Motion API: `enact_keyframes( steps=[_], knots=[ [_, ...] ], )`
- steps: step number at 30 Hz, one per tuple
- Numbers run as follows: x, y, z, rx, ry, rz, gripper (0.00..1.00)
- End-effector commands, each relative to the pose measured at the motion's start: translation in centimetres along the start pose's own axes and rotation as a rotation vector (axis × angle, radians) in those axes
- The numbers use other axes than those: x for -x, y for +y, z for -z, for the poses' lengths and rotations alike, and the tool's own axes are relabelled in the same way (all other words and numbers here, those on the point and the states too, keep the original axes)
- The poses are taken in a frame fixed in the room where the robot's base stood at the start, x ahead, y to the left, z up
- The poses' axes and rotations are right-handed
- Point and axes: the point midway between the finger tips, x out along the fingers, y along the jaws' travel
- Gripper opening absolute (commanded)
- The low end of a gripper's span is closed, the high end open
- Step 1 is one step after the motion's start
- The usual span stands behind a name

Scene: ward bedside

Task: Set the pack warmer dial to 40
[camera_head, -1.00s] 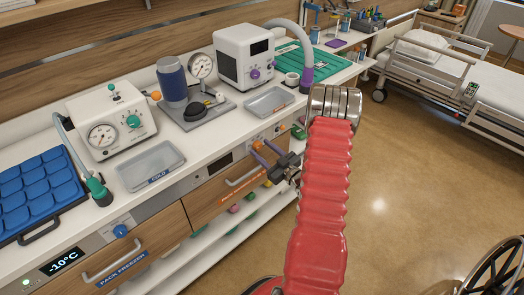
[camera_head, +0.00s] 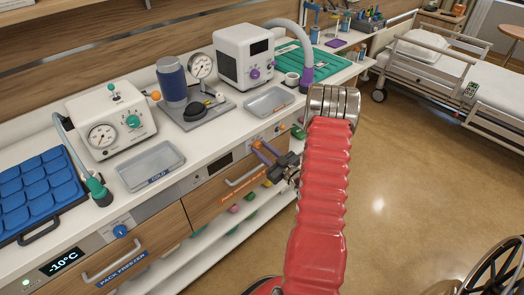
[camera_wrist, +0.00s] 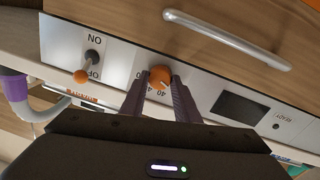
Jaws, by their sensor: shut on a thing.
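The pack warmer dial is an orange knob (camera_wrist: 160,76) on the grey-white panel in the wrist view, which shows the panel upside down. Numbers are printed around it, one reading 40; part of the scale is hidden by my fingers. I cannot read its pointer clearly. My gripper (camera_wrist: 162,87) has its two purple-grey fingers closed on the knob's sides. In the head view my gripper (camera_head: 261,149) is at the panel above the orange-labelled warmer drawer (camera_head: 228,189). The warmer display (camera_wrist: 241,107) is dark.
A toggle switch (camera_wrist: 88,68) marked ON and OFF sits beside the dial. The drawer's bar handle (camera_wrist: 228,40) juts out close by. The pack freezer (camera_head: 121,268) reads -10°C at left. Trays and devices fill the counter above.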

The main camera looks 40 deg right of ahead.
Motion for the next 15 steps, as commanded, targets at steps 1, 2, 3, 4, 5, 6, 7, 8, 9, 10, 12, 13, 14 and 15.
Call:
enact_keyframes(
  steps=[1,2,3,4,5,6,7,8,9,10,12,13,14,15],
  knots=[
    [-0.01,-0.13,0.00,-0.002,0.001,0.005,0.06],
    [-0.01,-0.12,-0.01,-0.003,0.001,0.006,0.06],
    [-0.02,-0.10,-0.01,-0.007,0.001,0.006,0.06],
    [-0.02,-0.10,-0.01,-0.010,0.001,0.006,0.06],
    [-0.02,-0.09,-0.01,-0.015,0.000,0.006,0.06],
    [-0.02,-0.08,-0.02,-0.023,0.000,0.007,0.06],
    [-0.03,-0.08,-0.01,-0.029,-0.001,0.007,0.06],
    [-0.03,-0.07,-0.01,-0.037,-0.001,0.007,0.06],
    [-0.03,-0.06,-0.01,-0.051,-0.002,0.007,0.06],
    [-0.03,-0.06,-0.01,-0.062,-0.003,0.007,0.06],
    [-0.03,-0.05,-0.01,-0.093,-0.005,0.008,0.06],
    [-0.03,-0.04,-0.01,-0.109,-0.006,0.008,0.06],
    [-0.03,-0.04,-0.01,-0.126,-0.007,0.008,0.06],
    [-0.03,-0.03,0.00,-0.151,-0.009,0.009,0.06]
  ],
)
